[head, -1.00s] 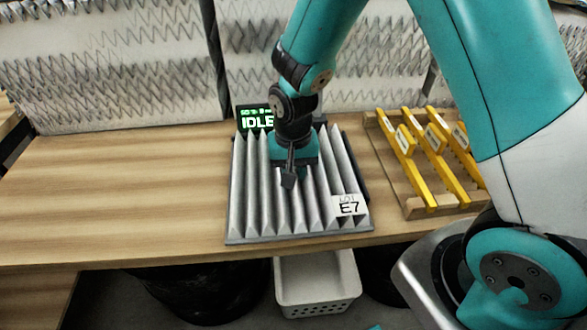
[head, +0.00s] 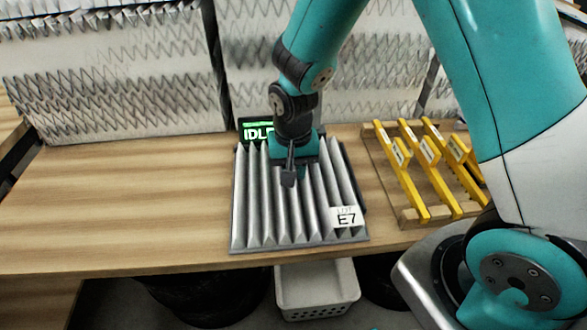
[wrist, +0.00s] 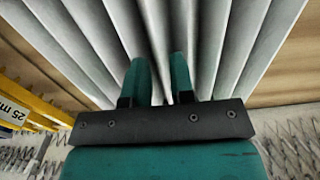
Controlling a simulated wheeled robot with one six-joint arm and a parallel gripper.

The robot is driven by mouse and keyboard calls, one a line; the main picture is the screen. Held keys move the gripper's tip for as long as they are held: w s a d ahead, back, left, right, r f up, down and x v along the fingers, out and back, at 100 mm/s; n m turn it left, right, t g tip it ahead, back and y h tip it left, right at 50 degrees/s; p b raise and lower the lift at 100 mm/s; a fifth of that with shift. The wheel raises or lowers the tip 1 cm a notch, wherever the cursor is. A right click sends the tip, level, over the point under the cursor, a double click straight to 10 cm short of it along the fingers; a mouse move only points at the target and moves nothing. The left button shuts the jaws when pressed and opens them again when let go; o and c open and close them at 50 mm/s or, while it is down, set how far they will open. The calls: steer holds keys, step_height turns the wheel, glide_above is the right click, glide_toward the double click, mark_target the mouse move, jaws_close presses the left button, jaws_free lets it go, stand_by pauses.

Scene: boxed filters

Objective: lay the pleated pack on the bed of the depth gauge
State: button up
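The pleated pack (head: 308,215) is a grey ridged panel with a white E7 lot label (head: 346,217). It lies flat near the table's front edge and fills much of the wrist view (wrist: 225,40). The depth gauge's display (head: 257,133) at its far edge shows green IDLE lettering, partly hidden by my arm. A dark strip, which looks like the gauge's bed, shows along the pack's right side; the pack hides the rest. My gripper (head: 289,178) is just over the pack's far half. In the wrist view its two fingers (wrist: 160,75) stand slightly apart, with pleats showing between them.
A wooden rack (head: 412,215) with several yellow-framed pieces stands to the right. Large pleated panels (head: 115,80) line the back. A white basket (head: 316,290) sits below the front edge. The table's left side (head: 110,200) is clear.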

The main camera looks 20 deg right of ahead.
steer(key=shift+r, duration=0.15)
steer(key=o, duration=0.5)
steer(key=shift+o, duration=0.2)
step_height(320, 180, up, 17)
steer(key=b, duration=0.2)
steer(key=s+a+r+n+y, duration=0.1)
steer(key=s+a+n+y, duration=0.1)
steer(key=s+n, duration=0.3)
steer(key=s+a+r+n+y, duration=0.1)
steer(key=s+n, duration=0.4)
steer(key=s, duration=0.8)
steer(key=shift+s+a+r+n+y, duration=0.2)
steer(key=shift+s+a+n+y, duration=0.15)
steer(key=shift+a+y, duration=0.35)
